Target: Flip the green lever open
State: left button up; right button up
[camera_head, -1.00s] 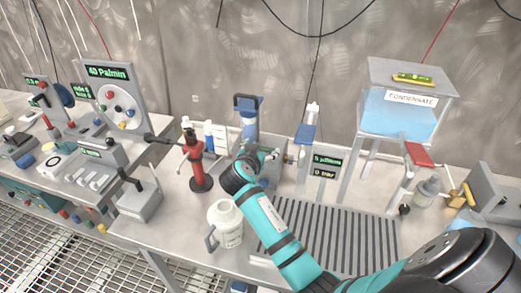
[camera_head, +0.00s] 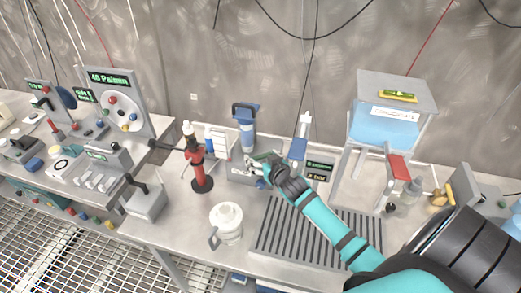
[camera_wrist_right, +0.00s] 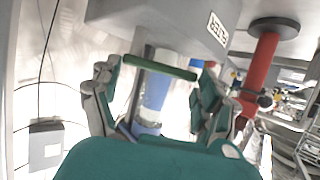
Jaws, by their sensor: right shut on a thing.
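The green lever (camera_wrist_right: 160,66) shows in the right wrist view as a green bar running across between my right gripper's fingers. My right gripper (camera_wrist_right: 158,82) is shut on the bar, with one finger at each end of it. In the head view the right gripper (camera_head: 257,161) is at a grey box (camera_head: 240,173) on the bench, left of two small green-lettered displays. There the lever is small and mostly hidden by the gripper. My left gripper is in neither view.
A red stand (camera_head: 198,170) is left of the gripper and a white jug (camera_head: 227,222) in front. A blue-topped cylinder (camera_head: 246,128) stands behind. A ribbed grey plate (camera_head: 300,235) lies under my forearm. A condensate tank (camera_head: 385,128) stands at right.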

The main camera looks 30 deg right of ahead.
jog(key=shift+s+d+r+n+y+p, duration=0.15)
jog(key=shift+n+y+p, duration=0.1)
jog(key=shift+n+y, duration=0.45)
jog(key=shift+s+d+n+y+p, duration=0.15)
jog(key=shift+n+y+p, duration=0.1)
jog(key=shift+n+y, duration=0.4)
jog(key=shift+y, duration=0.35)
jog(key=o, duration=1.6)
jog(key=shift+o, duration=0.4)
jog(key=shift+a, duration=0.1)
jog(key=shift+f, duration=0.2)
